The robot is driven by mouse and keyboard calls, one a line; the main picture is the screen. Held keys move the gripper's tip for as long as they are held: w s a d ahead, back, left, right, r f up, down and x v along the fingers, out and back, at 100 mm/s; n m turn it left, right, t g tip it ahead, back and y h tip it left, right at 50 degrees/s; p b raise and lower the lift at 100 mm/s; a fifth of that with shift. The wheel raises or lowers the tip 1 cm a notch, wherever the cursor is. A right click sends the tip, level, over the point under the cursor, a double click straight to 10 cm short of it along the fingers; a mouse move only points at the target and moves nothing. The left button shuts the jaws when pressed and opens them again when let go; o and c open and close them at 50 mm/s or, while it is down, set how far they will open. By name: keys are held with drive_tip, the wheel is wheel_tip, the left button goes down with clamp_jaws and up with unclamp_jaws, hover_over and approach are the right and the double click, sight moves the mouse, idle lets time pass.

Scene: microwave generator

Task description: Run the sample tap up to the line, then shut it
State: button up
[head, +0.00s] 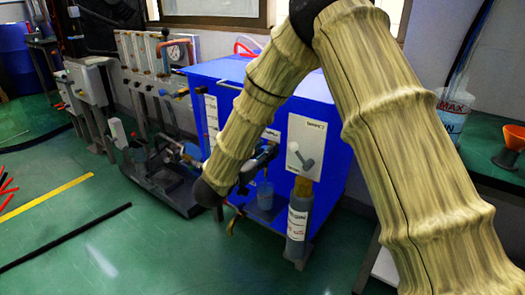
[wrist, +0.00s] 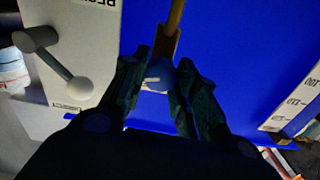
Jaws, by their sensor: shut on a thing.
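My gripper (wrist: 158,92) has its two dark fingers closed around a small blue-grey tap part (wrist: 160,76) in the wrist view, at the end of a copper-coloured pipe (wrist: 170,25). In the head view my gripper (head: 262,158) is partly hidden by my arm, at the front of the blue cabinet (head: 350,140). A clear vessel (head: 265,197) with bluish contents stands just below it. Its fill line and exact level are too small to tell. Any stream from the tap is not visible.
A white panel with a grey ball-ended lever (head: 303,155) is right of my gripper; the lever also shows in the wrist view (wrist: 80,85). A grey labelled cylinder (head: 298,220) stands below it. A green bench with an orange funnel (head: 513,138) is at the right. Left floor holds loose rods.

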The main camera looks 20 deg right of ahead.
drive_tip(key=shift+m+p, duration=0.4)
drive_tip(key=shift+m, duration=1.1)
drive_tip(key=o, duration=1)
drive_tip(key=v, duration=1.2)
